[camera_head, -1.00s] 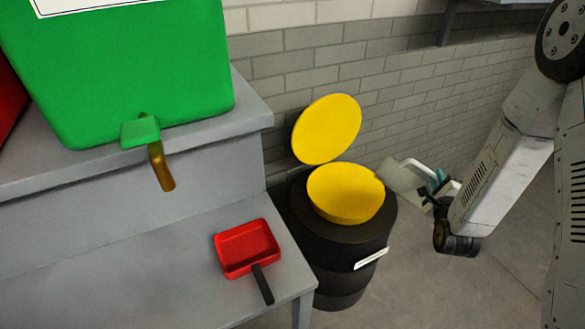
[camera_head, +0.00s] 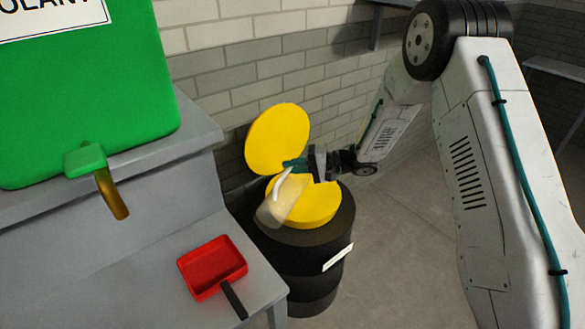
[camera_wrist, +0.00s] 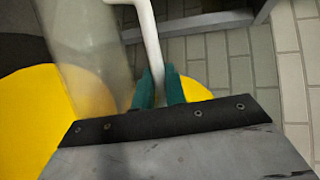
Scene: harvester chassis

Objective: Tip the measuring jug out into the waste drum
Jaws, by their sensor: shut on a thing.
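My gripper (camera_head: 292,166) is shut on the white handle of the measuring jug (camera_head: 283,203). The jug is clear with a beige tint and hangs tilted over the left part of the yellow funnel on the waste drum (camera_head: 327,248). The drum is black, with its round yellow lid (camera_head: 275,138) standing open behind. In the wrist view the teal fingers (camera_wrist: 159,88) pinch the handle, and the blurred jug wall (camera_wrist: 88,45) is left of them. I cannot tell how much is in the jug or whether anything flows out.
A grey stepped bench (camera_head: 150,285) stands left of the drum. On it are a red tray with a black handle (camera_head: 212,267) and a green tank (camera_head: 85,85) with a brass spout. A brick wall (camera_head: 215,65) is close behind the drum. Floor to the right is clear.

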